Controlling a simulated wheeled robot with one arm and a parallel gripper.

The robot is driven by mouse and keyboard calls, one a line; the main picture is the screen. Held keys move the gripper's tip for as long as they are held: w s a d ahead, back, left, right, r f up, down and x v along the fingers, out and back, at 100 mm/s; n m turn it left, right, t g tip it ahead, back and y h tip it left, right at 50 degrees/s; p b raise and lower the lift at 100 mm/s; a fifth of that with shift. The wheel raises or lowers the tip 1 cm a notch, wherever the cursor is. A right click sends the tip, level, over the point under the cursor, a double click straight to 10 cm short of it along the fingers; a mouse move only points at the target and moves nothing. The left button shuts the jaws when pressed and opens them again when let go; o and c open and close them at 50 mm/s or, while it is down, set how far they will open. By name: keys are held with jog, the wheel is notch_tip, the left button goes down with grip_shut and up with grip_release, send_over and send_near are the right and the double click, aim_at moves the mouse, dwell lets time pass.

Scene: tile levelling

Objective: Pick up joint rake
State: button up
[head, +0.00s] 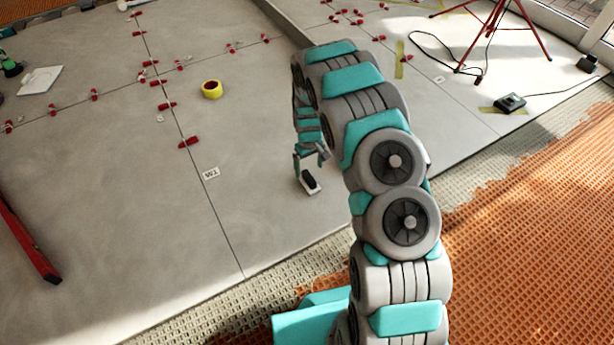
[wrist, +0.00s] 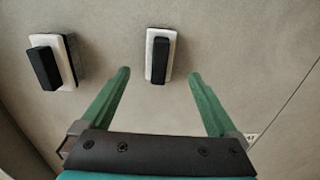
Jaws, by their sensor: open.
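My gripper (head: 311,156) is open above the grey tiles, and its two green fingers show in the wrist view (wrist: 159,74). A white block with a black handle (wrist: 160,57) lies just beyond the fingertips, centred between them and apart from them. A second, similar block with a black handle (wrist: 44,66) lies to the left, outside the fingers. I cannot tell which is the joint rake. In the head view one such block (head: 308,181) shows just below my gripper; the other is not visible there.
A yellow tape roll (head: 212,89) and red levelling clips (head: 189,143) lie on the tiles (head: 130,210). A red level (head: 28,240) lies at left. A red tripod (head: 492,35) with a black cable stands at upper right. Orange matting (head: 530,215) borders the tiles.

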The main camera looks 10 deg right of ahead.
aim_at(309, 177)
notch_tip(309, 177, down, 8)
jog(key=shift+r+b, duration=0.25)
jog(key=shift+b, duration=0.15)
jog(key=shift+r, duration=0.1)
jog(key=c, duration=1.5)
jog(key=shift+o, duration=0.2)
